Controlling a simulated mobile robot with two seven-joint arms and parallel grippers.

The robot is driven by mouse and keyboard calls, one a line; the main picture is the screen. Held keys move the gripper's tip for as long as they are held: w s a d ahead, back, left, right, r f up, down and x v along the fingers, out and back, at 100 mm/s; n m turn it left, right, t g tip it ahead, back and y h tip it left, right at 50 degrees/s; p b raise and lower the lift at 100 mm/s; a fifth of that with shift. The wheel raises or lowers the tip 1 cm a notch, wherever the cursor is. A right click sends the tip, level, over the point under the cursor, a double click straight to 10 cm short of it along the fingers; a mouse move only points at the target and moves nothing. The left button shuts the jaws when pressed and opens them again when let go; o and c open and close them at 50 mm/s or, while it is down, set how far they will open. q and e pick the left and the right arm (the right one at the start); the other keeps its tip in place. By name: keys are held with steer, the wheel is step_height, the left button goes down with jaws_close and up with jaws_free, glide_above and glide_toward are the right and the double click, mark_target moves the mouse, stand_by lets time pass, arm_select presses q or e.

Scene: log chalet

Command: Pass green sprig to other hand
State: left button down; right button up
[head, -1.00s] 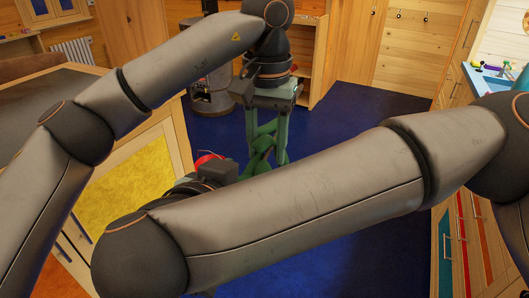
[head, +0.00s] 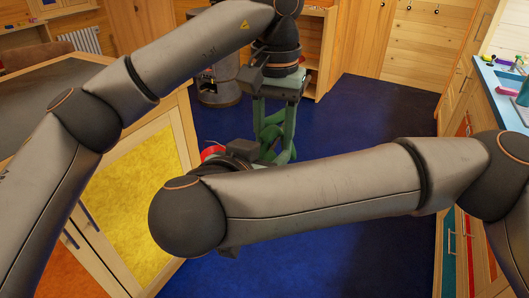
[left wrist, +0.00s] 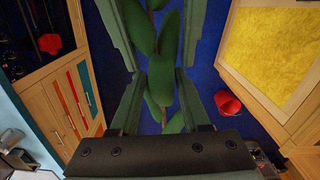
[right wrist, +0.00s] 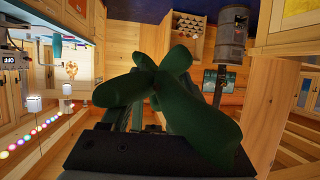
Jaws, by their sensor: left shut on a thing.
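The green sprig (left wrist: 161,75) has thick leaves and a brown stem, and lies lengthwise between the fingers of my left gripper (left wrist: 158,70) in the left wrist view. That gripper points down and is shut on the sprig. In the head view my left gripper (head: 272,125) hangs above the blue floor, and the sprig blends in with the green fingers. In the right wrist view the sprig's leaves (right wrist: 165,85) spread right in front of my right gripper (right wrist: 155,118). They cover most of its fingers, so its opening is hidden. My right forearm blocks part of the head view.
A wooden cabinet with a yellow door (head: 140,205) stands at the left. A blue-topped counter (head: 500,88) with drawers runs along the right. A dark stove (head: 218,85) is behind my left gripper. A red bucket (left wrist: 228,103) stands on the floor. The blue floor between is open.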

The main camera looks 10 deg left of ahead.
arm_select(q)
steer(key=shift+d, duration=0.1)
arm_select(e)
jaws_close()
arm_select(q)
steer(key=shift+c, duration=1.5)
jaws_free()
